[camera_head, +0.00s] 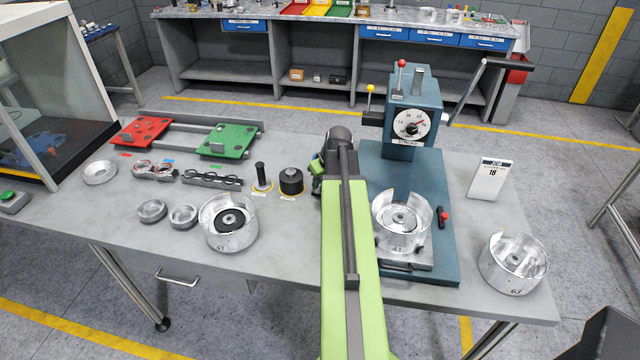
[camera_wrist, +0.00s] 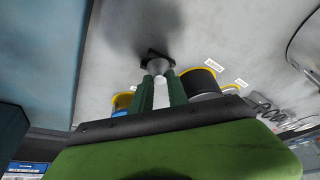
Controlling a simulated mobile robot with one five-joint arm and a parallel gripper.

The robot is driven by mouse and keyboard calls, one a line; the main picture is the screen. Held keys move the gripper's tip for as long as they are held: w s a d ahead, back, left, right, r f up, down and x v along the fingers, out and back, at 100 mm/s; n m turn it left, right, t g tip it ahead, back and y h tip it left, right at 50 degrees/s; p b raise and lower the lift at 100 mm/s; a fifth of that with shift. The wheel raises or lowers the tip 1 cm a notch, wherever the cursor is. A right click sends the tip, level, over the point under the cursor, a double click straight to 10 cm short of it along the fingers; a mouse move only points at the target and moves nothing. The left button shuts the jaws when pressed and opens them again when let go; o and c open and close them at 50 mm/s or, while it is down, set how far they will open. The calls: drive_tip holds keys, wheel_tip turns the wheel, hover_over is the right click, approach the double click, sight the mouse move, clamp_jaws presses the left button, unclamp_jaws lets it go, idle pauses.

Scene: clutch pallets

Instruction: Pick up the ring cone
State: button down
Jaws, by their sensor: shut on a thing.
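My gripper (camera_wrist: 163,84) has its two green fingers shut on a grey, tapered piece with a dark tip, which I take to be the ring cone (camera_wrist: 157,66). The cone points away from the fingers, and a pale part shows between them. It seems to be above the bench top, with a dark shadow on the bench beyond it. In the head view my gripper (camera_head: 317,172) is mostly behind my own arm, beside the blue press base, and the cone cannot be made out there.
A black cylinder (camera_head: 291,182) and a black post (camera_head: 262,178) stand on yellow-ringed spots left of my gripper. The blue press (camera_head: 405,120) stands close on the right. Metal housings (camera_head: 229,238), small rings and a red and green pallet fixture (camera_head: 227,140) fill the left bench.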

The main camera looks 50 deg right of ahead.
wheel_tip(320, 180, up, 10)
drive_tip(key=p, duration=0.9)
drive_tip(key=shift+f, duration=0.15)
